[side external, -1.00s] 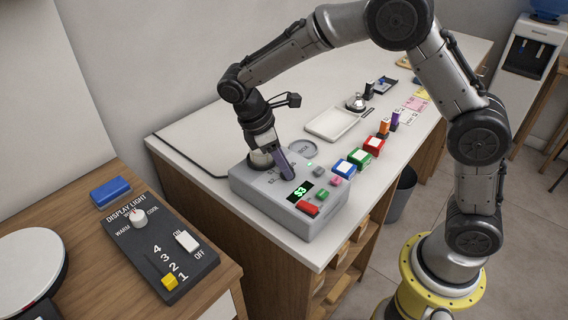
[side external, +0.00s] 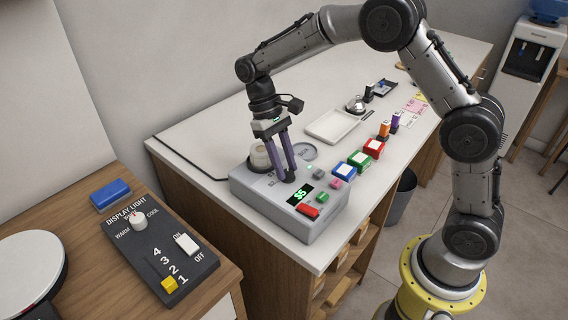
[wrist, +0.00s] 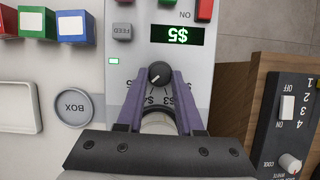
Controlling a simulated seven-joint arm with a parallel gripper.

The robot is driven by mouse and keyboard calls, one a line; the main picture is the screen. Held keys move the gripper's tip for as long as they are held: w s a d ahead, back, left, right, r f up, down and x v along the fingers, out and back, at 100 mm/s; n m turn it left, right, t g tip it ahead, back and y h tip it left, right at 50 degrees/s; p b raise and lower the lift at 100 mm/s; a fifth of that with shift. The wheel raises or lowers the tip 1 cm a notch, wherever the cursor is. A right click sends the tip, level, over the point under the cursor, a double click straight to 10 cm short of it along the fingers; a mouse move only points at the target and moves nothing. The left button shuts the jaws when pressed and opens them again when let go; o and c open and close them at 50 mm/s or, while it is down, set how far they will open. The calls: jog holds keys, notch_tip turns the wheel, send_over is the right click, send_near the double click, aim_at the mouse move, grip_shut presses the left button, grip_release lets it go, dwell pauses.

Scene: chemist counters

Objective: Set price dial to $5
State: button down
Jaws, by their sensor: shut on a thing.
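The grey price machine (side external: 250,195) stands on the white counter. Its green display (side external: 300,194) reads $5, and the display in the wrist view (wrist: 176,35) also reads $5, upside down. The small black price dial (wrist: 159,74) sits between the fingertips of my gripper (wrist: 160,76) in the wrist view. In the side view my gripper (side external: 287,179) points down at the machine's top, with its purple fingers shut on the dial. A pale round cylinder (side external: 260,156) stands behind the fingers at the machine's back. Some dial markings are hidden by the fingers.
A red button (side external: 308,211) and small grey and pink buttons lie near the display. Green, blue and red blocks (side external: 373,147) stand to the right on the counter, near a white tray (side external: 332,125). A separate display-light panel (side external: 160,250) is on the wooden table at left.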

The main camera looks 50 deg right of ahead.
jog(key=shift+d+m+t+y, duration=0.15)
jog(key=shift+m+y, duration=0.2)
jog(key=shift+m, duration=0.65)
jog(key=shift+d+m+t+y, duration=0.15)
jog(key=shift+m+y, duration=0.2)
jog(key=shift+m, duration=0.65)
jog(key=shift+a, duration=0.1)
jog(key=c, duration=0.5)
grip_release()
jog(key=shift+c, duration=0.2)
jog(key=shift+r, duration=0.1)
jog(key=v, duration=1.3)
jog(key=shift+w+r, duration=0.2)
jog(key=shift+r, duration=0.05)
